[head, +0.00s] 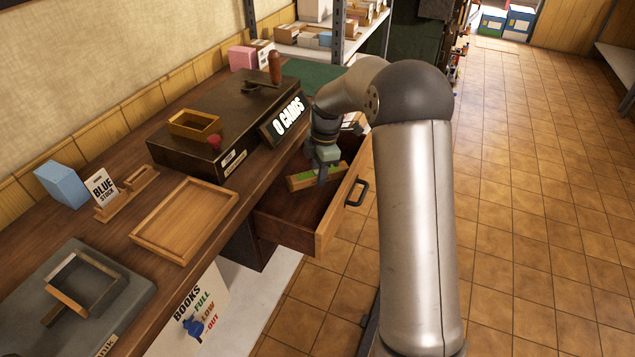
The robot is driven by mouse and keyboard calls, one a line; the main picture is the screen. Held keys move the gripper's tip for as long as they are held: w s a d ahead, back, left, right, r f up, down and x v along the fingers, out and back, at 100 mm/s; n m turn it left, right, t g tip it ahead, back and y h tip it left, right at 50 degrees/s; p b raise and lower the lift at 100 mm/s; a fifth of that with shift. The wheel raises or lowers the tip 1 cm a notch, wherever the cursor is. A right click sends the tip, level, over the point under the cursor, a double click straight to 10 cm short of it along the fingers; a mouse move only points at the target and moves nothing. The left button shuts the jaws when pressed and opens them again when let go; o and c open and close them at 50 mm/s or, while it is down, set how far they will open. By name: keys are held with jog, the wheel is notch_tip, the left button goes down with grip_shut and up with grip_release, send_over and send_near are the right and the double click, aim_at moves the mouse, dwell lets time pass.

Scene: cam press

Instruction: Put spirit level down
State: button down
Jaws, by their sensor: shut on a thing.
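The spirit level (302,181) is a short wooden bar with green on its upper side, in the head view near the middle. My gripper (322,178) points down and is shut on the level. The level is within the outline of the open drawer (298,218), towards its far part. I cannot tell whether it touches the drawer floor. My gripper and arm hide the level's right end and part of the drawer.
The drawer front has a dark handle (356,192). A dark press box (215,160) with a "0 CARDS" sign (288,118) stands on the bench behind. An empty wooden tray (185,220) lies left of the drawer. Tiled floor is clear at right.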

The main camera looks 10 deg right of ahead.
aim_at(318, 191)
jog(key=shift+w+a+f, duration=0.1)
jog(key=shift+a+f, duration=0.05)
jog(key=shift+f, duration=2)
jog(key=shift+f, duration=0.1)
jog(key=shift+f, duration=0.15)
jog(key=c, duration=1.1)
grip_release()
jog(key=shift+o, duration=0.2)
